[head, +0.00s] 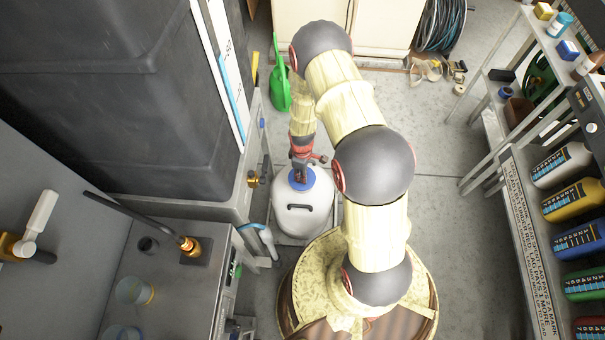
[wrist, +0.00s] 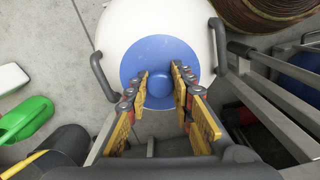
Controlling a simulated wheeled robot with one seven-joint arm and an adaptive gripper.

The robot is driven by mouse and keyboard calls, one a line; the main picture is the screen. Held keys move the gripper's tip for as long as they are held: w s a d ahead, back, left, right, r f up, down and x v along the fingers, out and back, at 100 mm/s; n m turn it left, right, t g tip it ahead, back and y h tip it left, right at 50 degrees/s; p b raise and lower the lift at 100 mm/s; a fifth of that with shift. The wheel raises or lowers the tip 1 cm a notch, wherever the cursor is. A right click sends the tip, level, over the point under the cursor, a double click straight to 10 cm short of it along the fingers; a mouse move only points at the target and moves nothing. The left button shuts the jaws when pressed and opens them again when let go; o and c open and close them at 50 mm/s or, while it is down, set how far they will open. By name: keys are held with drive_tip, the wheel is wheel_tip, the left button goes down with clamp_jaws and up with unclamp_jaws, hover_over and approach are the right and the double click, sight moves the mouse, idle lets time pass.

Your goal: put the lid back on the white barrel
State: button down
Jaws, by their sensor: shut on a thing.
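The white barrel (head: 302,218) stands upright on the floor, with dark handles on its shoulder. In the wrist view its white top (wrist: 155,20) surrounds the round blue lid (wrist: 155,55). The lid also shows in the head view (head: 312,181), at the barrel's top under my gripper (head: 298,168). In the wrist view my gripper (wrist: 162,86) is shut on the lid's blue knob, with one yellow-padded finger on each side. The lid looks roughly level over the barrel's top. I cannot tell whether it rests on the barrel or is slightly above it.
A green watering can (head: 280,85) stands behind the barrel. A large black tank (head: 110,80) on a grey frame is close at the left. A shelf with bottles (head: 567,165) stands at the right. Open floor (head: 445,170) lies between barrel and shelf.

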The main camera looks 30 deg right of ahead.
drive_tip(key=c, duration=1.5)
unclamp_jaws()
drive_tip(key=shift+o, duration=0.2)
drive_tip(key=o, duration=0.4)
drive_tip(key=shift+o, duration=0.4)
drive_tip(key=shift+r+p, duration=2.55)
drive_tip(key=shift+r, duration=0.95)
drive_tip(key=c, duration=0.4)
